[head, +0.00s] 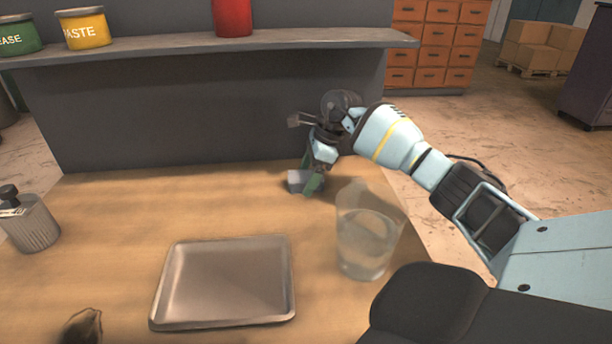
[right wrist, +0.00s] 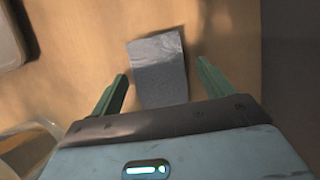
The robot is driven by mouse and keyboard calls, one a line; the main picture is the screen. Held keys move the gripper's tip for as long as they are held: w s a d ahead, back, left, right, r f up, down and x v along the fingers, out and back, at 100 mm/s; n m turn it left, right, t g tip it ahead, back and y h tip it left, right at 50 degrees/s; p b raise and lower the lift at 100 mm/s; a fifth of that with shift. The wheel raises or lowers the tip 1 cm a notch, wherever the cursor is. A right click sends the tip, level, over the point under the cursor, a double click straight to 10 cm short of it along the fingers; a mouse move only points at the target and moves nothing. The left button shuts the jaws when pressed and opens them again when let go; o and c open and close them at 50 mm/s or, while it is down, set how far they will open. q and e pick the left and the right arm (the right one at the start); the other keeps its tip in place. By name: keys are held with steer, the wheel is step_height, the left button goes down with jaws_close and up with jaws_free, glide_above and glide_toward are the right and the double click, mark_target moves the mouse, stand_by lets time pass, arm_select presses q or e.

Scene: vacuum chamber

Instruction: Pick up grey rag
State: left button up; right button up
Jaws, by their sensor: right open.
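The grey rag (right wrist: 158,68) lies on the wooden table between the two green fingers of my right gripper (right wrist: 160,88) in the right wrist view. The fingers are apart and do not visibly touch it. In the head view the rag (head: 296,181) shows as a small grey patch at the back of the table, partly hidden by my right gripper (head: 312,184), which points down over it.
A glass of water (head: 365,245) stands on the table in front of my right gripper. A metal tray (head: 225,282) lies at the front middle. A ribbed metal container (head: 32,224) stands at the left. A dark shelf (head: 200,45) with cans runs along the back.

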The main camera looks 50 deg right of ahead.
mark_target(302, 176)
steer(key=c, duration=1.1)
steer(key=shift+r, duration=0.1)
steer(key=shift+r, duration=0.4)
step_height(302, 176, up, 3)
steer(key=shift+d+f, duration=0.1)
steer(key=s+d+b, duration=0.1)
steer(key=s+d, duration=0.2)
steer(key=d, duration=0.1)
steer(key=s+d+b, duration=0.1)
steer(key=s+d, duration=0.3)
steer(key=s+d+b, duration=0.1)
steer(key=s+d, duration=0.2)
steer(key=d, duration=0.1)
steer(key=shift+s+d+f, duration=0.2)
steer(key=shift+s+d, duration=0.1)
steer(key=shift+s, duration=0.05)
steer(key=shift+s+d+r, duration=0.1)
steer(key=shift+s+d, duration=0.35)
steer(key=shift+d, duration=0.05)
